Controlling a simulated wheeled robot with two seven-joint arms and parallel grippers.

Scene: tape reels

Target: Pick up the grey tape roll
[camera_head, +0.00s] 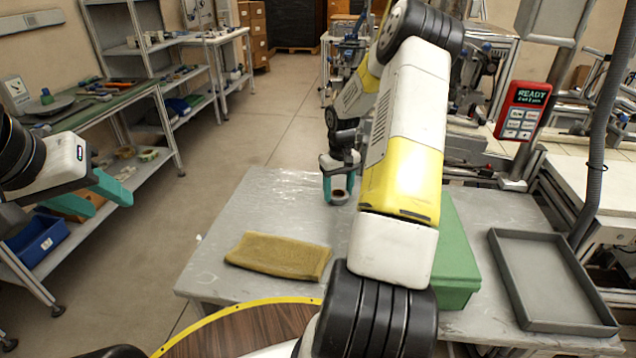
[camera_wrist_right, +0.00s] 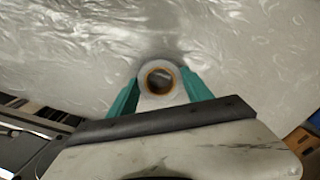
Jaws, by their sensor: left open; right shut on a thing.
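The grey tape roll (camera_wrist_right: 145,80), a pale ring with an orange-brown inner core, sits between the teal fingers of my right gripper (camera_wrist_right: 161,92) in the right wrist view. The fingers press it from both sides. In the head view my right gripper (camera_head: 340,186) is over the far part of the grey table, with the roll (camera_head: 339,198) small between its fingers. I cannot tell whether the roll touches the table. My left gripper (camera_head: 106,196) is open and empty at the far left, away from the table.
The grey table (camera_head: 215,260) bears a folded mustard cloth (camera_head: 278,257), a green box (camera_head: 458,265) partly hidden by my right arm, and an empty grey tray (camera_head: 548,283) at the right. A round wooden top with a yellow rim (camera_head: 235,335) is in front. Shelving stands at the left.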

